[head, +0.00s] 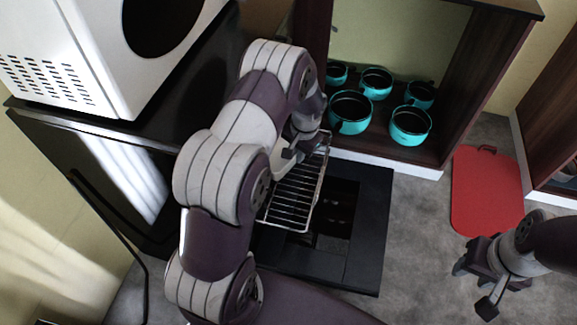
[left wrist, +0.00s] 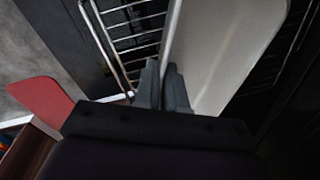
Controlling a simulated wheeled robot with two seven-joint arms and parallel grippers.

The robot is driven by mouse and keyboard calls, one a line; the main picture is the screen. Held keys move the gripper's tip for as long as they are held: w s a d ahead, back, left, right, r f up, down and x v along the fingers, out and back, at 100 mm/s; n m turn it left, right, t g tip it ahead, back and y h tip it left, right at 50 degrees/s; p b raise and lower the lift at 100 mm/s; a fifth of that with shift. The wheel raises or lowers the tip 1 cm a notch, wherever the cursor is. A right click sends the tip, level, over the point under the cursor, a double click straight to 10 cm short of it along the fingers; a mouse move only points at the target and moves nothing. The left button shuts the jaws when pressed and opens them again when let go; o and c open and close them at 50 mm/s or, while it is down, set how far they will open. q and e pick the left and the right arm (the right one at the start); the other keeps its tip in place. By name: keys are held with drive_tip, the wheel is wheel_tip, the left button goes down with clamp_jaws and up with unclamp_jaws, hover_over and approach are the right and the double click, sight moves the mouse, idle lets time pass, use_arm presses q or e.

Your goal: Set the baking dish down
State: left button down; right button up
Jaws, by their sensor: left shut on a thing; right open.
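The pale baking dish (left wrist: 222,50) fills the upper middle of the left wrist view, one edge between the fingers of my left gripper (left wrist: 165,72). In the head view my left gripper (head: 298,148) is over the oven rack, and my arm hides most of the dish. The wire rack (head: 291,197) is pulled out above the open black oven door (head: 368,235). Its bars (left wrist: 128,38) also show beside and beneath the dish in the left wrist view. I cannot tell whether the dish touches the rack. My right gripper (head: 475,287) is open and empty over the floor.
A dark wooden cabinet (head: 485,85) holding several teal pots (head: 410,124) stands beyond the rack. A red board (head: 487,190) is at the right. A white microwave (head: 95,50) sits on the dark counter (head: 190,95) at the left. Grey floor (head: 420,225) is free right of the door.

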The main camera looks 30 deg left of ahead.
sight(279, 166)
use_arm(q)
drive_tip(key=shift+s+a, duration=0.15)
drive_tip(key=shift+a, duration=0.75)
drive_tip(key=shift+s+a+f+b, duration=0.1)
drive_tip(key=shift+a+f+b, duration=0.15)
drive_tip(key=shift+f, duration=0.55)
wheel_tip(279, 166, down, 6)
drive_tip(key=shift+a+r+b, duration=0.1)
drive_tip(key=shift+r+b, duration=0.1)
drive_tip(key=shift+b, duration=0.8)
drive_tip(key=shift+r, duration=0.15)
drive_tip(key=c, duration=1.2)
unclamp_jaws()
